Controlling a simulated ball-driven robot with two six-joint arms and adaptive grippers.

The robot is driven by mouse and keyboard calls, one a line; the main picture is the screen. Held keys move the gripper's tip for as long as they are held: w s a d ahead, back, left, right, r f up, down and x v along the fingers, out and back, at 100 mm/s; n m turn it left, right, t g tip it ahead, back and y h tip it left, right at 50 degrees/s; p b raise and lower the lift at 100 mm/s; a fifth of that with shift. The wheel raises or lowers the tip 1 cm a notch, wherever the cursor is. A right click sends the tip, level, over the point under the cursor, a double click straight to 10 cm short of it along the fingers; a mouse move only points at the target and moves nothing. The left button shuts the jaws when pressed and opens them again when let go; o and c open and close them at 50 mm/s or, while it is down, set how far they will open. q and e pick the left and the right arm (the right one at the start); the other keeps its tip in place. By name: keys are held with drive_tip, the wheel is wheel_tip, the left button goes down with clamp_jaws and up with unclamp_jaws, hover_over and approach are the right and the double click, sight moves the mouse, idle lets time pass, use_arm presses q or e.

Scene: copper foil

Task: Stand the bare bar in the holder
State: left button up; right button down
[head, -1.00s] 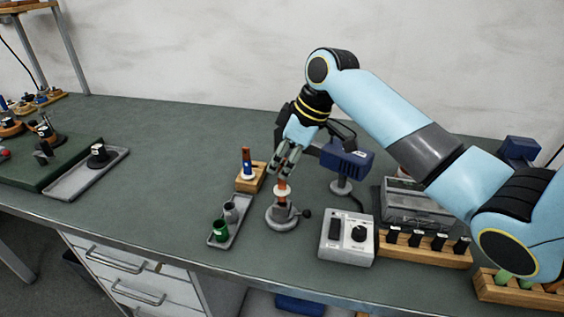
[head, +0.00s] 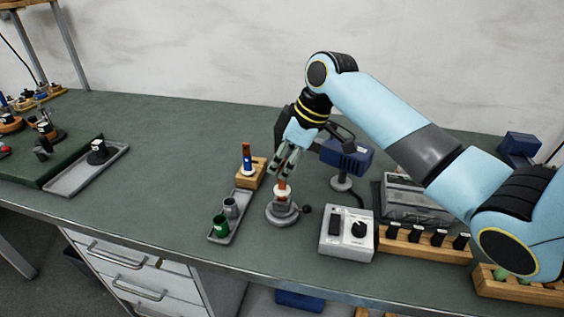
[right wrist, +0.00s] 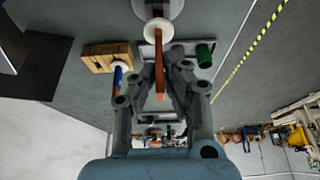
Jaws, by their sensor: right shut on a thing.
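The bare copper-brown bar (right wrist: 160,72) is upright, with a white collar (right wrist: 158,30) around it. Its lower end meets the grey round holder (head: 282,214), which has a small dark knob at its right side. I cannot tell how deep the end sits. My right gripper (head: 283,172) comes down from above and is shut on the bar's upper part, over the holder. In the right wrist view the bar runs between the fingers. My left gripper is not in view.
A wooden block (head: 257,178) with a blue-banded bar (head: 247,157) stands left of the holder. A small tray (head: 236,231) with a green cup (head: 220,224) and a grey cup (head: 231,207) lies in front of it. A grey control box (head: 346,238) and a blue device (head: 347,156) stand to the right.

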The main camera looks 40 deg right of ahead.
drive_tip(key=shift+f, duration=0.5)
drive_tip(key=shift+f, duration=0.1)
idle(0.3)
drive_tip(key=shift+f, duration=0.35)
drive_tip(key=c, duration=1.4)
unclamp_jaws()
drive_tip(key=shift+o, duration=0.2)
drive_tip(key=v, duration=1.2)
drive_tip(key=o, duration=0.3)
